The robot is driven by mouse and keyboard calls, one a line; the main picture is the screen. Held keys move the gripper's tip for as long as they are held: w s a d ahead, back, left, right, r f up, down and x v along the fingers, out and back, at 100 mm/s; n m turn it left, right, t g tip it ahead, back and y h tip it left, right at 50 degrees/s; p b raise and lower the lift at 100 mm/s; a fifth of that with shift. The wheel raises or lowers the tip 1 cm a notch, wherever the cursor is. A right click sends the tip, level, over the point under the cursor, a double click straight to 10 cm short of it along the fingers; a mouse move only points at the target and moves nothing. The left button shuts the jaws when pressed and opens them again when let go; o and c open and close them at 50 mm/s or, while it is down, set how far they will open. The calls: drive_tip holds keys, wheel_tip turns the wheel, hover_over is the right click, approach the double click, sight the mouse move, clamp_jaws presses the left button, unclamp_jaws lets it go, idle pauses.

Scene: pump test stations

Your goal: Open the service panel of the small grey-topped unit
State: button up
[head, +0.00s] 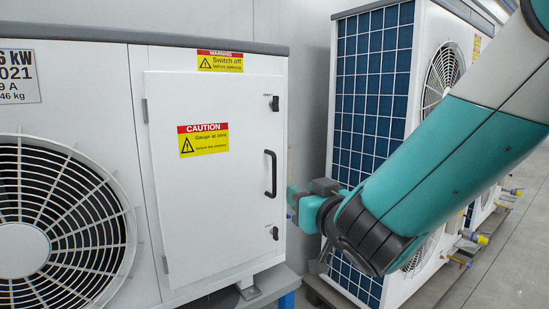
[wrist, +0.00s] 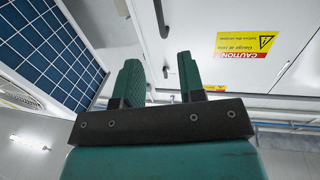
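The grey-topped unit (head: 212,42) fills the left of the head view. Its white service panel (head: 205,215) looks shut, flush with the casing, with hinges on its left edge. A black bar handle (head: 271,173) is at the panel's right side, with a small black latch (head: 275,103) above and another latch (head: 275,232) below. My gripper (head: 292,198) is near the panel's right edge, partly hidden by its own wrist. In the wrist view, my gripper (wrist: 159,68) is open with nothing between its two green fingers. The handle (wrist: 160,18) shows beyond the fingertips, apart from them.
A second unit (head: 373,85) with a blue-gridded side stands to the right, behind my arm; that grid also shows in the wrist view (wrist: 45,50). Yellow-capped valves (head: 480,239) stick out low on the right. Grey floor (head: 500,265) is clear at the far right.

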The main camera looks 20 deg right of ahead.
sight(275, 174)
drive_tip(key=w+p, duration=0.2)
drive_tip(key=w, duration=0.2)
drive_tip(key=w+a+p, duration=0.1)
drive_tip(key=w+p, duration=0.1)
drive_tip(key=w, duration=0.3)
drive_tip(key=w+p, duration=0.2)
drive_tip(key=w, duration=0.3)
drive_tip(key=shift+w+a, duration=0.15)
drive_tip(key=shift+a, duration=0.2)
clamp_jaws()
